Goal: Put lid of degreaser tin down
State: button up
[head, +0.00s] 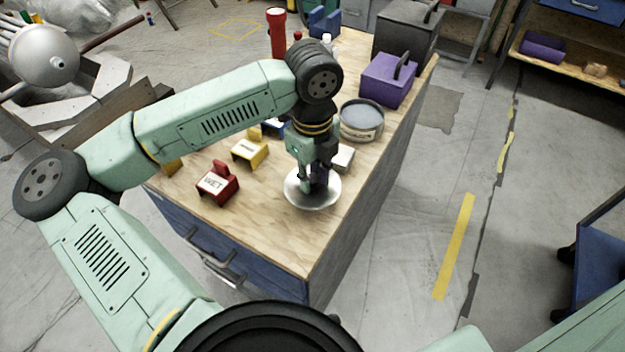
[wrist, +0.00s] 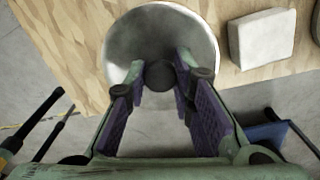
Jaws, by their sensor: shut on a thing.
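The lid (head: 300,199) is a round, pale metal disc over the near part of the wooden worktop. In the wrist view the lid (wrist: 150,35) shows a dark knob at its middle. My gripper (head: 317,182) points down and is shut on that knob; its purple finger pads flank the knob in the wrist view (wrist: 160,78). I cannot tell whether the lid touches the worktop. A round, wide metal tin (head: 361,122) with a grey-blue inside or top stands behind my gripper, to the right; it seems to be the degreaser tin.
On the worktop (head: 290,238), a red "WET" block (head: 217,184) and a yellow one (head: 250,151) stand left. A small pale block (head: 343,158) is close beside my gripper. A purple box (head: 388,80), dark case (head: 405,38) and red torch (head: 277,32) stand farther back. The near corner is bare.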

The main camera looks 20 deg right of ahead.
aim_at(313, 187)
notch_tip(313, 187, down, 3)
jog(key=shift+r+p, duration=0.1)
jog(key=shift+p, duration=0.55)
jog(key=shift+f, duration=0.35)
jog(key=shift+f, duration=0.2)
jog(key=o, duration=1)
jog(key=shift+r, duration=0.1)
